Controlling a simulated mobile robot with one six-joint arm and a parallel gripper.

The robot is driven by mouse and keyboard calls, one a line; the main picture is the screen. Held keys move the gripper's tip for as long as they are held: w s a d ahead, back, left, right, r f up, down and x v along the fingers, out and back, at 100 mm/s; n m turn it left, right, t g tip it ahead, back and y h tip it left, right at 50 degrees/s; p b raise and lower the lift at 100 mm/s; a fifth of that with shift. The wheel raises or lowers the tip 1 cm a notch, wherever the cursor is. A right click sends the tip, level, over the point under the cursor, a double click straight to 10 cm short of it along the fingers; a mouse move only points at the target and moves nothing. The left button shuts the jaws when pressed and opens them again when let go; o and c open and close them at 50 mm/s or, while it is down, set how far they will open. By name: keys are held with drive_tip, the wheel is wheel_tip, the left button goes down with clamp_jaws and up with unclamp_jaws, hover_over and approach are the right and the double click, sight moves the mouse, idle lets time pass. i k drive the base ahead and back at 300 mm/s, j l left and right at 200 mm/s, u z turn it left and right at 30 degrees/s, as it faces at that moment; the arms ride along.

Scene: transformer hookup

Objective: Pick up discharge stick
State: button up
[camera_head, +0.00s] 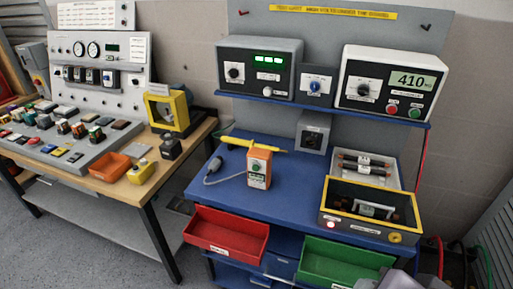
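A thin yellow stick (236,141), which looks like the discharge stick, lies on the blue bench top (220,184) toward its back left. Its right part passes behind an orange and white handheld meter (258,168), which stands upright in front of it. The stick's right end shows just past the meter. I cannot tell whether they touch. My gripper is not in view; a grey shape at the bottom right edge may be part of my arm.
A grey probe (213,168) with a cable lies left of the meter. A yellow-rimmed box (327,229) stands at the right. Red (227,235) and green (342,267) bins hang at the front. A shelf (320,107) with instruments overhangs the back. A wooden bench (133,190) stands left.

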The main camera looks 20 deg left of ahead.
sight(230, 140)
drive_tip(key=i+j+u, duration=0.1)
drive_tip(key=j, duration=0.4)
drive_tip(key=i+j+u, duration=0.1)
drive_tip(key=i+j, duration=0.2)
drive_tip(key=j, duration=0.15)
drive_tip(key=i+j+u, duration=0.1)
drive_tip(key=j, duration=0.35)
drive_tip(key=i+j+u, duration=0.15)
drive_tip(key=i+j, duration=0.2)
drive_tip(key=i+j+u, duration=0.1)
drive_tip(key=i+j, duration=0.15)
drive_tip(key=j, duration=0.25)
